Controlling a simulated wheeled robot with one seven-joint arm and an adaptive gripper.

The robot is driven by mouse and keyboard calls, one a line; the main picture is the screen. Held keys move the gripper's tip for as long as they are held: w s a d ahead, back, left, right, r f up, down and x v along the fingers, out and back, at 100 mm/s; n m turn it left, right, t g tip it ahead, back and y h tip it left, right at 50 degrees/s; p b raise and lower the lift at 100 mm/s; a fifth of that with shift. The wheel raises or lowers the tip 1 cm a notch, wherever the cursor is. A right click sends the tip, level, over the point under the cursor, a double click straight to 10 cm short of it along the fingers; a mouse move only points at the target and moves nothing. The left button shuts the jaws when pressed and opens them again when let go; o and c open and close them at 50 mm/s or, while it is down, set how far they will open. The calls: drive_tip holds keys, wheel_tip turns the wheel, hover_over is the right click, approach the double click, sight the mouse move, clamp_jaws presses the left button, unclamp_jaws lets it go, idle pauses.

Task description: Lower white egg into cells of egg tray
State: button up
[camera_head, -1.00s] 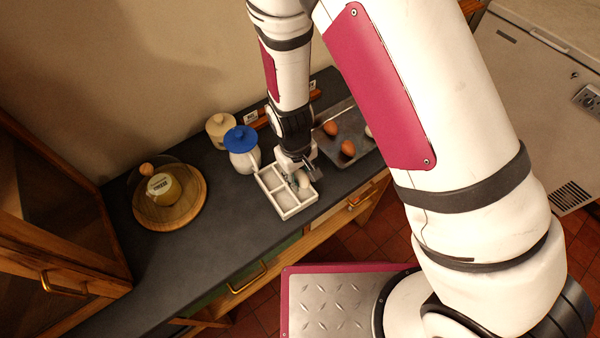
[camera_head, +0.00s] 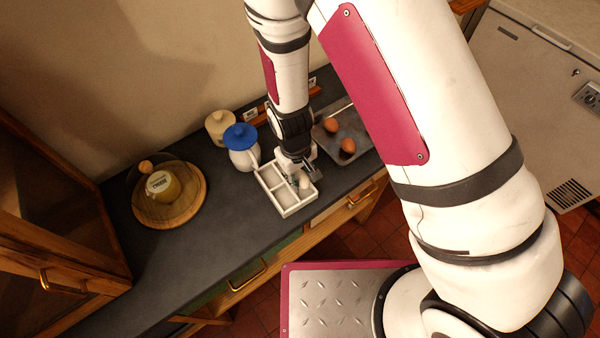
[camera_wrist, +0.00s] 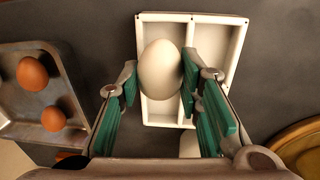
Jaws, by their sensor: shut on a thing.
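A white egg (camera_wrist: 160,70) is held between the green-padded fingers of my gripper (camera_wrist: 159,82), which is shut on it. In the head view the egg (camera_head: 304,183) shows just below my gripper (camera_head: 299,176), over the right part of the white egg tray (camera_head: 286,212). In the wrist view the divided tray (camera_wrist: 237,45) lies behind the egg, which covers part of its cells. Whether the egg touches the tray cannot be told. Part of a white thing (camera_wrist: 190,146) shows low between the fingers; I cannot tell what it is.
A metal pan (camera_head: 365,148) with brown eggs (camera_head: 347,145) lies right of the tray. A domed wooden board (camera_head: 196,205) is at left. The counter between is clear.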

sight(297, 176)
drive_tip(key=shift+f, duration=1.1)
idle(0.6)
drive_tip(key=o, duration=0.8)
drive_tip(key=r, duration=0.8)
drive_tip(key=a+r, duration=0.1)
drive_tip(key=r, duration=0.3)
drive_tip(key=shift+s, duration=0.3)
